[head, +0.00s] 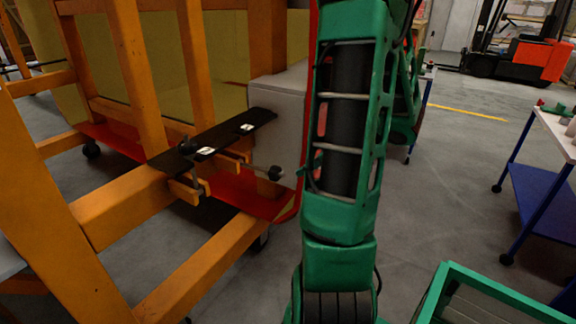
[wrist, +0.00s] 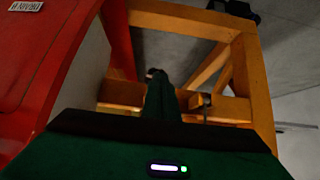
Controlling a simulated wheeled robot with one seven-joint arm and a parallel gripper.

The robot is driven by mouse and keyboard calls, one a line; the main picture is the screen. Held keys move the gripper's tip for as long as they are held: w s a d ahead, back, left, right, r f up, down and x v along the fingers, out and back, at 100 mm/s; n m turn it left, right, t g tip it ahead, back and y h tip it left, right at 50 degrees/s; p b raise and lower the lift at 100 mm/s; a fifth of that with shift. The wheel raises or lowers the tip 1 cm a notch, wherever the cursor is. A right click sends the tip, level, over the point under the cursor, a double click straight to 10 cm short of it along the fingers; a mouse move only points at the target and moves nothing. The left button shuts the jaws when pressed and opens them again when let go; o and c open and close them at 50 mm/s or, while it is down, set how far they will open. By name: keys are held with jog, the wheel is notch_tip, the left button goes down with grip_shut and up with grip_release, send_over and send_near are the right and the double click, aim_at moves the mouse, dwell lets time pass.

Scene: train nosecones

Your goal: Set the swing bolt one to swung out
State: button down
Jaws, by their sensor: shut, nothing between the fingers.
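A black plate (head: 225,137) with two small white labels lies across the orange frame. Another dark knob (head: 275,173), on a thin rod, sticks out sideways below the plate's right end. They look like swing bolts; I cannot read the labels to tell which is one. In the wrist view, my gripper (wrist: 159,82) is shut and empty, pointing at the orange beam. A dark piece (wrist: 197,100) sits on the beam to its right. The head view mostly hides my gripper behind my green arm.
The orange frame (head: 128,195) fills the left. A grey block (head: 283,112) and red shell stand close beside the plate; the red shell (wrist: 45,60) is left of my gripper. A blue-framed table (head: 545,185) and green-edged crate (head: 490,300) are right. Floor between is clear.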

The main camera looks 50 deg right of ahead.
jog(key=shift+s+d+f, duration=0.1)
jog(key=shift+s+f, duration=0.05)
jog(key=shift+s, duration=0.45)
jog(key=shift+s+d+f, duration=0.1)
jog(key=shift+s, duration=0.5)
jog(key=a+r+m+g+y, duration=0.15)
jog(key=a+g, duration=0.35)
jog(key=a, duration=0.8)
jog(key=s+a+r+m+g+h, duration=0.2)
jog(key=s+a+m, duration=0.4)
jog(key=s, duration=0.5)
jog(key=a+r+g, duration=0.1)
jog(key=a+g, duration=0.1)
jog(key=shift+a+r+m, duration=0.35)
jog(key=shift+a, duration=0.05)
jog(key=shift+h, duration=0.25)
